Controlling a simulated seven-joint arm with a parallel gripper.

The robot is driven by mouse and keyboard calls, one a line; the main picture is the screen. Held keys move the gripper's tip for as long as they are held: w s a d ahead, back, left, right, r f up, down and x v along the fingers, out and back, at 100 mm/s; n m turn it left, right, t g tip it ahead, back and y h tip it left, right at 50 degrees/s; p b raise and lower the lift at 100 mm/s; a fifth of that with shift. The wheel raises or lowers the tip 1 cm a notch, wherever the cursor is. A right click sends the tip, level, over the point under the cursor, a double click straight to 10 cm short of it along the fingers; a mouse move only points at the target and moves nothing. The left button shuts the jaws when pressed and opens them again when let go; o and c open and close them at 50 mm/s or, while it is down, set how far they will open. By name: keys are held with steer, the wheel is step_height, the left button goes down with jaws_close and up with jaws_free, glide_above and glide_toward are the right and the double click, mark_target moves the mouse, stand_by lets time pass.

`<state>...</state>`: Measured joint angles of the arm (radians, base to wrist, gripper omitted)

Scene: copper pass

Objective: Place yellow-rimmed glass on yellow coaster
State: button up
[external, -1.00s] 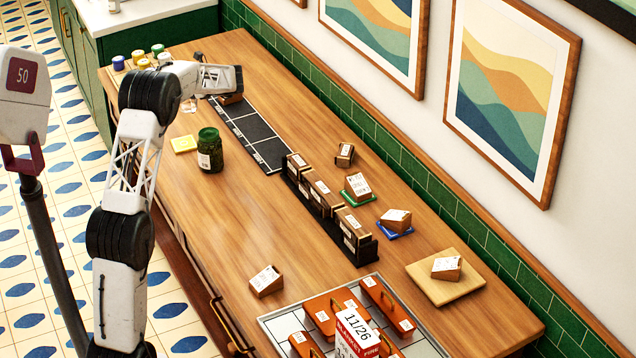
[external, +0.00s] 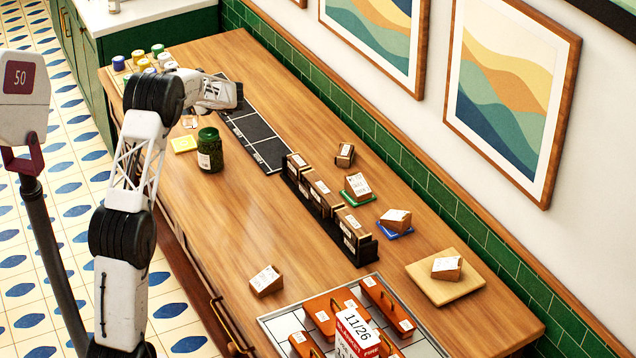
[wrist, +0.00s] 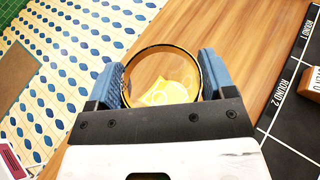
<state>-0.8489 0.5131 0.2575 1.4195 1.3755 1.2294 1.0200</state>
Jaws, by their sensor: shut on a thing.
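The yellow-rimmed glass (wrist: 160,62) stands between the two blue-grey fingers of my gripper (wrist: 162,77) in the wrist view, one finger on each side. My gripper is shut on it. The glass is clear with a gold-yellow rim. The yellow coaster (wrist: 168,93) shows through the glass in the wrist view. In the external view the yellow coaster (external: 184,144) lies flat near the table's left edge with nothing seen on it. The glass is small and faint there, just above the coaster in the picture; its height over the table is hard to tell.
A dark green jar (external: 210,150) stands close to the right of the coaster. A black board with squares (external: 256,132) lies beyond. Several small jars (external: 157,50) stand at the far end. Brown boxes in a black rack (external: 327,207) stand further right. Bare wood lies between.

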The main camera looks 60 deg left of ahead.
mark_target(190, 119)
steer(key=shift+f, duration=1.35)
steer(key=shift+f, duration=1.85)
steer(key=shift+f, duration=0.15)
steer(key=o, duration=1.3)
